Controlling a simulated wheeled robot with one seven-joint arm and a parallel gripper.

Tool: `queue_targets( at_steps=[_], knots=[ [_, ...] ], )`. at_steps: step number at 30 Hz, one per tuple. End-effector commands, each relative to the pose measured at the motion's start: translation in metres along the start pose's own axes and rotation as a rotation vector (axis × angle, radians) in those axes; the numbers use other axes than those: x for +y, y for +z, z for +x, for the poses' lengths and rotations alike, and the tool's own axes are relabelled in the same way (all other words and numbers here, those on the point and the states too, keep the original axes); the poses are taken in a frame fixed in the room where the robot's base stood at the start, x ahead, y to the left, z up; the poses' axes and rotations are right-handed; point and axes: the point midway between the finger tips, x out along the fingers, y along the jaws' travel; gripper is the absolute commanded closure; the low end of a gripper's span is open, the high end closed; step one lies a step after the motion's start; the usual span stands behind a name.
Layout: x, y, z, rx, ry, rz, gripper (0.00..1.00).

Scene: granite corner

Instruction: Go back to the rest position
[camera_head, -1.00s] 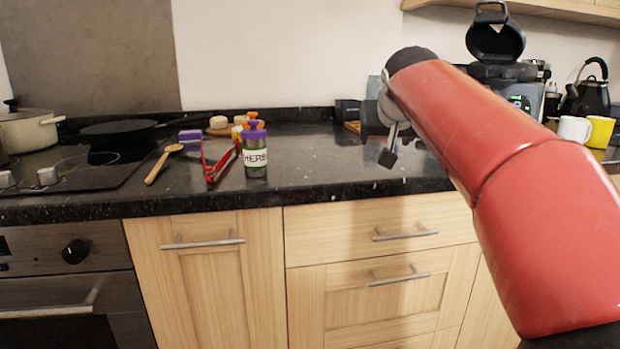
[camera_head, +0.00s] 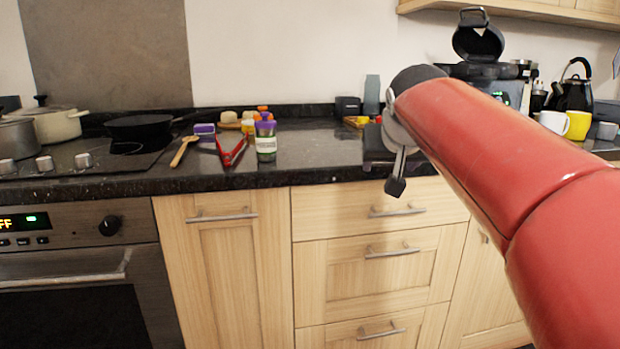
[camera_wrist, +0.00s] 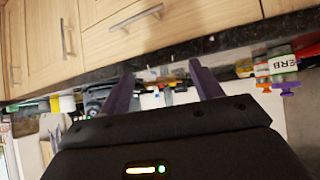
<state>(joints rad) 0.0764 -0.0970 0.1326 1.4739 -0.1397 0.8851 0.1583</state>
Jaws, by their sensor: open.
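My red arm (camera_head: 490,150) reaches in from the right in the head view. My gripper (camera_head: 396,186) hangs at its far end, in front of the counter's edge, with only one dark finger clear. In the wrist view, which is upside down, my gripper (camera_wrist: 164,78) shows two purple-grey fingers apart with nothing held between them. The jar with a purple lid and herb label (camera_head: 266,142) stands upright on the black counter (camera_head: 320,160), left of my gripper and apart from it. The jar also shows in the wrist view (camera_wrist: 283,66).
Red tongs (camera_head: 232,152), a wooden spoon (camera_head: 184,151) and a pan (camera_head: 140,127) lie left on the counter and hob. A yellow mug (camera_head: 578,125), a kettle (camera_head: 575,92) and a black appliance (camera_head: 480,50) stand right. Drawers (camera_head: 380,260) front the counter.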

Motion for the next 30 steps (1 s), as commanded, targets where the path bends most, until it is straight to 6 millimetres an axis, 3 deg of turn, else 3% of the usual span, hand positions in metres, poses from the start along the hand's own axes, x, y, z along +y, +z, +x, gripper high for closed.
queue_targets(
  at_steps=[8, 11, 15, 18, 21, 25, 30],
  knots=[
    [0.006, 0.087, -0.021, -0.104, 0.0, -0.026, 0.36],
    [0.01, 0.14, -0.032, -0.161, -0.004, -0.034, 0.36],
    [0.018, 0.237, -0.044, -0.26, -0.022, -0.039, 0.36],
    [0.021, 0.296, -0.049, -0.319, -0.039, -0.04, 0.36],
    [0.022, 0.339, -0.051, -0.362, -0.055, -0.038, 0.36],
    [0.023, 0.367, -0.052, -0.39, -0.065, -0.038, 0.36],
    [0.023, 0.371, -0.052, -0.394, -0.067, -0.039, 0.36]
  ],
)
